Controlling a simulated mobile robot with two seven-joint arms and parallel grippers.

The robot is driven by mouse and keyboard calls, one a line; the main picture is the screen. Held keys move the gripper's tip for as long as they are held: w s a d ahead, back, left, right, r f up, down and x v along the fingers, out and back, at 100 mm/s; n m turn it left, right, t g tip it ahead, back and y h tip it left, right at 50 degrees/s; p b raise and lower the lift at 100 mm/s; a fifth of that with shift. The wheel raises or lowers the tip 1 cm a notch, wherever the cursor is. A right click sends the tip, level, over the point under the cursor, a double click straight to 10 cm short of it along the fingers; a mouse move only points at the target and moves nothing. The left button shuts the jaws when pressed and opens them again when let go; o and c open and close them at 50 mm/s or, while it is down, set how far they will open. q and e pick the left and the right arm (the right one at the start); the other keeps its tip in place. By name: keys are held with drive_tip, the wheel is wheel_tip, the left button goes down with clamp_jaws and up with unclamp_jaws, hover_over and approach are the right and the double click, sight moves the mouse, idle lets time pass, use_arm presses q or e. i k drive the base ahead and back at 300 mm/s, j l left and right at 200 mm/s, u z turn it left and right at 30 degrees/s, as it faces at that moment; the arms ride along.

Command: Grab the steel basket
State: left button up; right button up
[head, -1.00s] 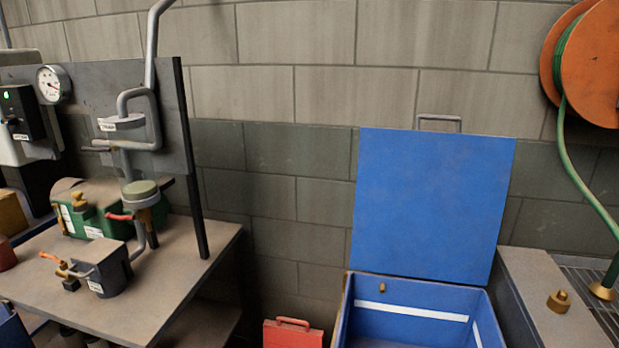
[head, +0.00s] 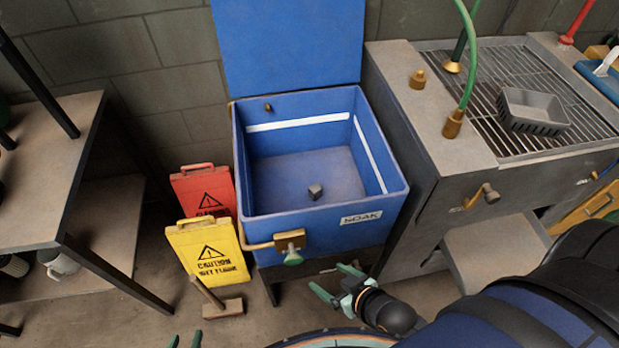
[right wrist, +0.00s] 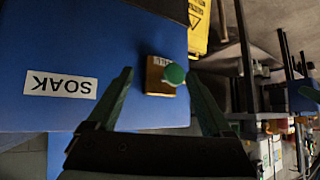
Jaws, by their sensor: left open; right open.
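The steel basket (head: 533,110), a small grey slotted container, stands on the metal grate of the bench at the right in the head view. My right gripper (head: 333,283) is open and empty at the front of the blue soak tank, well left of and below the basket. In the right wrist view my right gripper (right wrist: 160,84) has its fingers spread, with the tank's brass valve and green knob (right wrist: 174,75) seen between them; I cannot tell whether they touch. My left gripper (head: 184,341) is open, with only its fingertips showing at the bottom edge.
The blue soak tank (head: 398,205) has its lid up and a small grey block inside. The grate (head: 480,75) has free room around the basket. A green hose with a brass nozzle (head: 454,124) hangs left of it. Yellow (head: 207,250) and red caution signs stand left.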

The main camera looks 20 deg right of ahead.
sight(525, 111)
drive_tip(key=z, duration=2.15)
drive_tip(key=i+l, duration=0.15)
drive_tip(key=l, duration=0.25)
drive_tip(key=i+l, duration=0.15)
drive_tip(key=l, duration=0.25)
drive_tip(key=i+l, duration=0.15)
drive_tip(key=l, duration=0.25)
drive_tip(key=l+u, duration=0.1)
drive_tip(key=u, duration=0.25)
drive_tip(key=l+u, duration=0.15)
drive_tip(key=u, duration=0.25)
drive_tip(key=l+u, duration=0.15)
drive_tip(key=u, duration=0.2)
